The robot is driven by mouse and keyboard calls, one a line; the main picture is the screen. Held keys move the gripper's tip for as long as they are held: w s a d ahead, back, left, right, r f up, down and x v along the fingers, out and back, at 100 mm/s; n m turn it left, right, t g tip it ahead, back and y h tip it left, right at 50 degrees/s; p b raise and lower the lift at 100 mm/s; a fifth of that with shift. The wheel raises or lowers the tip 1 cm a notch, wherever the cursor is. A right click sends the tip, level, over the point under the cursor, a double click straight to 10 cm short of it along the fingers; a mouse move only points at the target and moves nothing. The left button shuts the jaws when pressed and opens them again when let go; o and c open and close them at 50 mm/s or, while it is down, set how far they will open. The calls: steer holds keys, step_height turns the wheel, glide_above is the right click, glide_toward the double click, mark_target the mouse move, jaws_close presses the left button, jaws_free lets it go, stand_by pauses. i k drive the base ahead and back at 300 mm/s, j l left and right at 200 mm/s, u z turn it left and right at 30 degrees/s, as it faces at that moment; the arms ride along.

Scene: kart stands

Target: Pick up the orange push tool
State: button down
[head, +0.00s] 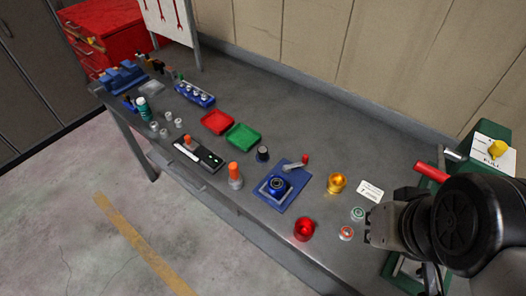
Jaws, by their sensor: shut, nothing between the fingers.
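An orange-topped tool (235,170) with a grey lower part stands upright near the front edge of the grey workbench (300,115), just left of a blue plate. It looks like the orange push tool. A second, smaller orange-topped piece (187,141) stands on a black fixture (198,154) further left. My gripper (371,226) is at the right, over the bench, well away from both orange pieces. It is shut and empty, and partly hidden by its own dark body.
The blue plate (292,198) holds a dark blue round part and a red-tipped lever. Red (216,122) and green (243,137) trays sit behind. The back middle is clear.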

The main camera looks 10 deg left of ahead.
mark_target(235, 181)
steer(key=i+j+z, duration=0.1)
steer(key=j+z, duration=0.3)
steer(key=j, duration=0.3)
steer(key=j+z, duration=0.4)
steer(key=j, duration=0.3)
